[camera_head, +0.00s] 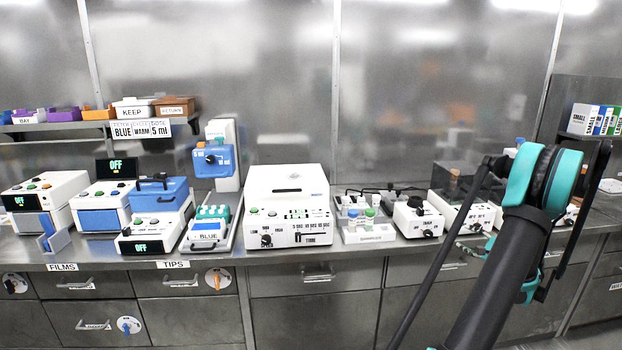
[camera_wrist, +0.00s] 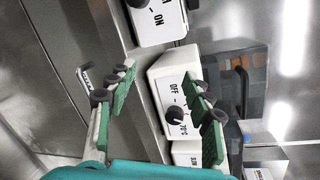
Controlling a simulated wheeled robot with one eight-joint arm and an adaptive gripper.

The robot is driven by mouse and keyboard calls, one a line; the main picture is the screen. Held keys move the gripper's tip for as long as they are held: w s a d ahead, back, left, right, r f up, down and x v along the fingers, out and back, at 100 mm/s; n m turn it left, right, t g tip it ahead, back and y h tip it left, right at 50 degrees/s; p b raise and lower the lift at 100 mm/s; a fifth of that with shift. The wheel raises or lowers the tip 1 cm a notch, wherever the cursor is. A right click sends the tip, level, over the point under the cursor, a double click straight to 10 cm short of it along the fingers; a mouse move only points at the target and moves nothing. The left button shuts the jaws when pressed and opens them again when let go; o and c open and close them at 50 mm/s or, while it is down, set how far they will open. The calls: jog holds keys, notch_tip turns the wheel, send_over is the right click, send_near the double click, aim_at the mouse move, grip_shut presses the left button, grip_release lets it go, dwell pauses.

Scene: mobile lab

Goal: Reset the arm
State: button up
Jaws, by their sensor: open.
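My arm (camera_head: 500,270) reaches up from the bottom right of the head view, with dark links and teal joints in front of the bench's right part. My gripper shows in the wrist view (camera_wrist: 158,92), its two green-padded fingers spread apart with nothing between them. Beyond the fingers is a white device (camera_wrist: 162,78) with a black knob marked OFF and 70°C. The fingers look apart from it, but the exact distance cannot be told. In the head view my gripper is mostly hidden behind the arm.
The steel bench (camera_head: 345,259) carries a row of devices, including a large white box (camera_head: 287,188) and a small white knob box (camera_head: 418,219). A bin shelf (camera_head: 60,125) is at the back left. A second white device (camera_wrist: 160,22) with an ON knob is near the gripper.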

jog(key=s+a+n+g, duration=0.2)
jog(key=s+a+n, duration=0.1)
jog(key=a, duration=0.7)
jog(key=s+a+r+n+g+y, duration=0.1)
jog(key=s+a+n+g, duration=0.2)
jog(key=a, duration=0.7)
jog(key=s+a+n+g, duration=0.2)
jog(key=a+n, duration=0.2)
jog(key=a, duration=0.7)
jog(key=s+a+f+n+g+h, duration=0.1)
jog(key=s+a+n, duration=0.2)
jog(key=s, duration=0.5)
jog(key=s+a+f+n+g+h, duration=0.1)
jog(key=s+a+f+n, duration=0.1)
jog(key=s, duration=0.6)
jog(key=s+a+f+n+g+h, duration=0.2)
jog(key=s+a+n, duration=0.2)
jog(key=s+n, duration=0.2)
jog(key=shift+s+a, duration=0.25)
jog(key=shift+s, duration=0.85)
jog(key=shift+d, duration=0.1)
